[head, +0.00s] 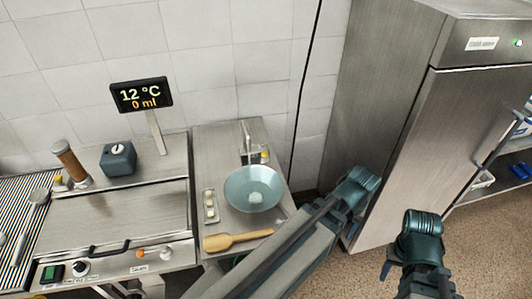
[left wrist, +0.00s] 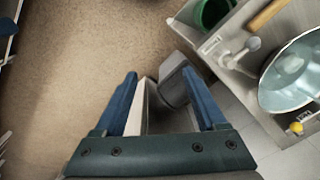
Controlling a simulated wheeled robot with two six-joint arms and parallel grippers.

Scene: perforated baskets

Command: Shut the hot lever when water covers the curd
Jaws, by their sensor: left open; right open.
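A pale blue bowl (head: 238,191) stands on the steel counter with a small whitish lump (head: 256,197), perhaps the curd, in its middle. No water is discernible around it. A thin spout (head: 247,138) rises behind the bowl, with a small yellow knob (head: 264,155) beside it. The bowl (left wrist: 272,92) and yellow knob (left wrist: 297,127) also show in the left wrist view. An orange handle (head: 141,253) sits on the left unit's front; I cannot tell which part is the hot lever. My left gripper (left wrist: 160,76) is open and empty, away from the bowl. My right gripper (head: 400,272) is open, low right, partly cut off.
A display (head: 141,94) reads 12 °C and 0 ml. A grey box (head: 118,159) and brown cylinder (head: 70,160) stand left. A steel cabinet (head: 455,140) is right; open floor (head: 365,262) lies before it.

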